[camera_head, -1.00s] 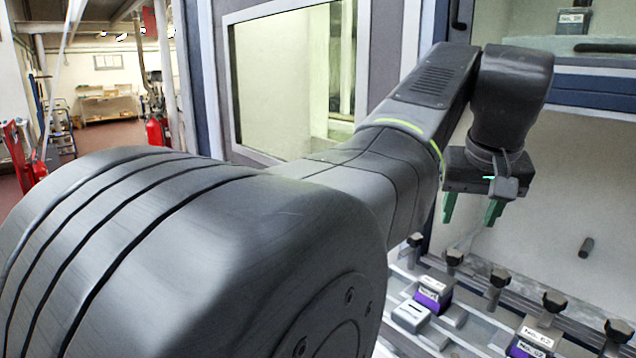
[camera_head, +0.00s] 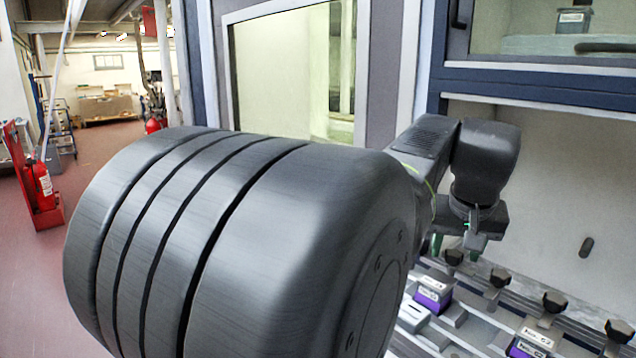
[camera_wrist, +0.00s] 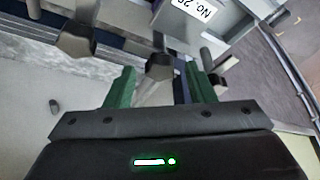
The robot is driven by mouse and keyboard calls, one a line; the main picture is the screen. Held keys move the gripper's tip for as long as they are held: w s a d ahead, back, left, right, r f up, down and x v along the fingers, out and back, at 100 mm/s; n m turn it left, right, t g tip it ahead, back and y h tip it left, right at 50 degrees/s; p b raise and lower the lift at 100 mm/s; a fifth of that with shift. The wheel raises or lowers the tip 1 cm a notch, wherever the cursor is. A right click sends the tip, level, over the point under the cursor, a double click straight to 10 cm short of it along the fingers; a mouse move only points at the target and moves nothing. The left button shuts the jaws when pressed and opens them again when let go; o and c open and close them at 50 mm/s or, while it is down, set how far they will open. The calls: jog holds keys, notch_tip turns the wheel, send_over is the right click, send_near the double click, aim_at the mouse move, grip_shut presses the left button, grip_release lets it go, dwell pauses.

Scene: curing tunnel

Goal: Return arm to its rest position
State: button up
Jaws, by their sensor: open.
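My gripper (camera_head: 457,243) hangs at the end of my arm over the fixture bench at the right of the head view. Its green fingers point down, and their tips are partly hidden behind my arm. In the wrist view my gripper (camera_wrist: 153,86) has its two green fingers apart with nothing held between them. A dark clamp knob (camera_wrist: 158,66) shows beyond the gap between the fingers; I cannot tell how far below it is. My large dark arm link fills the middle of the head view and hides part of the bench.
A purple-banded block (camera_head: 433,293) sits on the bench among several dark clamp knobs (camera_head: 555,301). A labelled block (camera_head: 537,340) is farther right. A windowed cabinet (camera_head: 290,75) stands behind my arm.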

jog(key=shift+s+a+m+h+b, duration=0.15)
jog(key=shift+m+h+b, duration=0.15)
jog(key=shift+m, duration=0.3)
jog(key=shift+m+h+b, duration=0.4)
jog(key=shift+m+b, duration=0.25)
jog(key=shift+m, duration=0.55)
jog(key=m, duration=0.1)
jog(key=m+g+h+b, duration=0.1)
jog(key=m, duration=0.1)
jog(key=m+b, duration=0.1)
jog(key=m, duration=0.1)
jog(key=shift+w+a+g, duration=0.15)
jog(key=shift+w+g, duration=0.1)
jog(key=shift+g, duration=0.15)
jog(key=m+g+b, duration=0.1)
jog(key=m, duration=0.1)
jog(key=m+h, duration=0.1)
jog(key=m, duration=0.1)
jog(key=shift+w+m+g+b, duration=0.15)
jog(key=shift+m+g+b, duration=0.15)
jog(key=shift+g+b, duration=0.1)
jog(key=m+g, duration=0.1)
jog(key=m, duration=0.3)
jog(key=shift+w+g+b, duration=0.1)
jog(key=shift+g+b, duration=0.2)
jog(key=shift+r, duration=0.1)
